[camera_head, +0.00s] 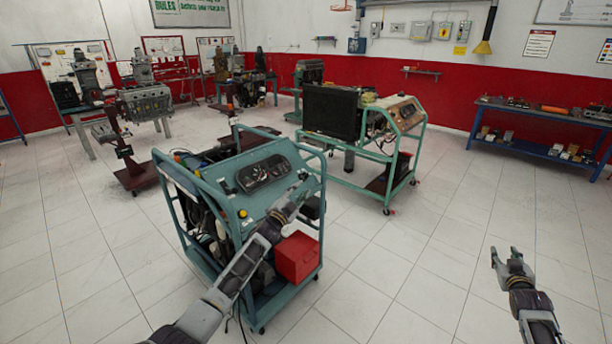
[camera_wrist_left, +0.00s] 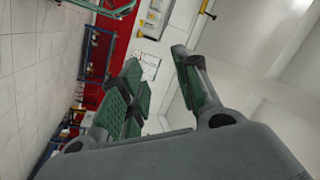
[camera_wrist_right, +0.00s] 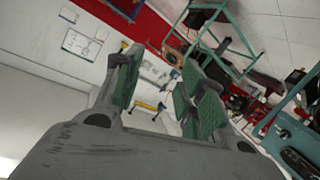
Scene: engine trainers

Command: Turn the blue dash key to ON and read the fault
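The nearest engine trainer has a blue-teal frame (camera_head: 172,172) and a sloping blue dash panel (camera_head: 232,202). A dark gauge cluster (camera_head: 263,173) and a small yellow knob (camera_head: 242,213) are on the panel. I cannot make out the key; my left arm covers part of the panel's right side. My left gripper (camera_head: 303,188) is at the right edge of this dash, and its wrist view (camera_wrist_left: 155,95) shows its fingers apart with nothing between them. My right gripper (camera_head: 502,258) is raised over the floor at the right, open and empty, also in the right wrist view (camera_wrist_right: 152,95).
A red box (camera_head: 297,257) sits low on the near trainer's right side. A second green-framed trainer (camera_head: 425,140) with a beige dash stands behind it. A blue bench (camera_head: 545,147) is at the right wall. Tiled floor between is clear.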

